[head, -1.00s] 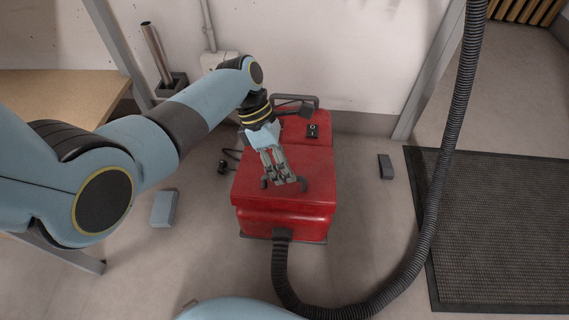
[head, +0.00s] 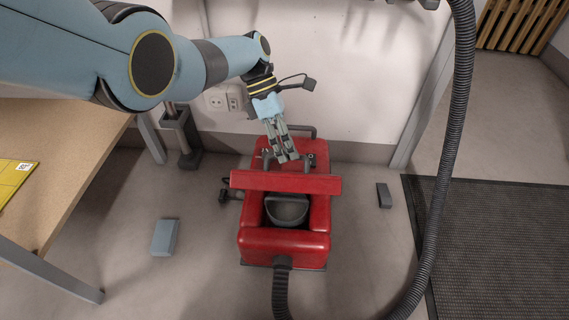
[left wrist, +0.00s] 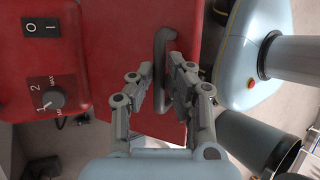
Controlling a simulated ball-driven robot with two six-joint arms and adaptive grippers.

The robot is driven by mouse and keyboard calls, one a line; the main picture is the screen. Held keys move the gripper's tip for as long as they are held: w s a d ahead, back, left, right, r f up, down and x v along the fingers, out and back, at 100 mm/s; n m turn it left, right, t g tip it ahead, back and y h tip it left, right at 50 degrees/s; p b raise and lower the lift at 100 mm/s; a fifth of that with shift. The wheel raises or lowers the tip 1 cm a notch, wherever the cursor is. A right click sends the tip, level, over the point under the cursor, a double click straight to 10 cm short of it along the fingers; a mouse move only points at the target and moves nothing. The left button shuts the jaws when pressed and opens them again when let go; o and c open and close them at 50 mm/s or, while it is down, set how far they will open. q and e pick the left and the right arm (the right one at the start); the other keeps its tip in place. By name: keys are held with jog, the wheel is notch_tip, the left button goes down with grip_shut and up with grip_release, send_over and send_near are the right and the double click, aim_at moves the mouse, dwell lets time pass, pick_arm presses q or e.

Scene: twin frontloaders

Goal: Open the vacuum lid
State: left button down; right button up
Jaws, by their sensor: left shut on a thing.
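The red vacuum (head: 285,243) stands on the floor in the middle of the head view. Its red lid (head: 285,182) is raised, tilted up toward the wall, and seen nearly edge-on from the front. The front compartment is open and shows a dark grey container (head: 287,209) inside. My left gripper (head: 287,157) is behind the raised lid, shut on the lid's grey handle. The left wrist view shows the handle (left wrist: 162,50) between the fingers (left wrist: 158,82) and the red lid surface beyond it. My right gripper is not in view.
A ribbed black hose (head: 450,150) hangs at the right and joins the vacuum's front. A table (head: 75,150) is at the left. A grey-blue block (head: 165,237) and a dark block (head: 384,195) lie on the floor. The wall is close behind the vacuum.

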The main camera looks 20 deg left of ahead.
pick_arm(q)
jog(key=shift+w+a+f, duration=0.3)
jog(key=shift+w+f, duration=0.05)
jog(key=shift+w, duration=0.2)
jog(key=shift+w+f, duration=0.1)
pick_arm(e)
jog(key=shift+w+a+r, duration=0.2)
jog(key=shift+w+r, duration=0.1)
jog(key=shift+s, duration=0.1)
pick_arm(q)
jog(key=shift+w, duration=0.1)
jog(key=c, duration=1.3)
grip_release()
jog(key=shift+w, duration=0.1)
jog(key=shift+c, duration=0.2)
jog(key=v, duration=1.2)
